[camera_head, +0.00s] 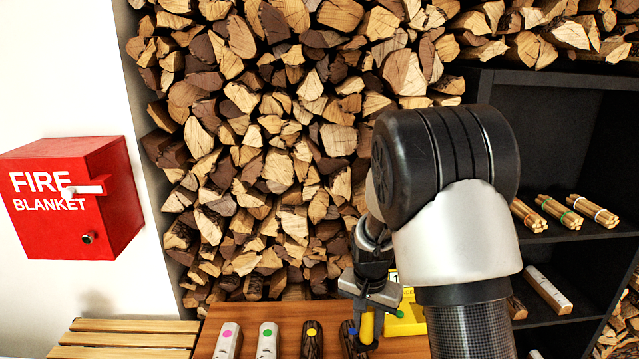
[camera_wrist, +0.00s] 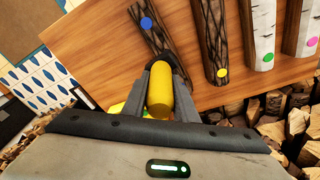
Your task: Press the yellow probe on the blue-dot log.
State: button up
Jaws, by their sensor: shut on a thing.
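My gripper (camera_wrist: 163,72) is shut on the yellow probe (camera_wrist: 160,95), which sits between its two fingers. In the head view my gripper (camera_head: 369,304) points down with the yellow probe (camera_head: 367,327) below it. The blue-dot log (camera_wrist: 165,42) is dark and ridged, with the blue dot (camera_wrist: 146,22) near its far end. In the wrist view the probe is by the log's near end, away from the dot. In the head view this log (camera_head: 349,342) is partly hidden behind the gripper and probe. I cannot tell whether the probe touches it.
On the wooden table (camera_wrist: 110,55) lie a dark yellow-dot log (camera_wrist: 212,50) and pale green-dot (camera_wrist: 262,35) and pink-dot (camera_wrist: 301,25) logs. A yellow object (camera_head: 405,318) is right of my gripper. A black shelf (camera_head: 560,250) stands right; stacked firewood (camera_head: 270,130) is behind.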

jog(key=s+r+n+p, duration=0.1)
jog(key=s+r+n, duration=0.1)
jog(key=s+n, duration=0.4)
jog(key=shift+s+a+r+y, duration=0.15)
jog(key=shift+s+r+y, duration=0.25)
jog(key=shift+s, duration=0.35)
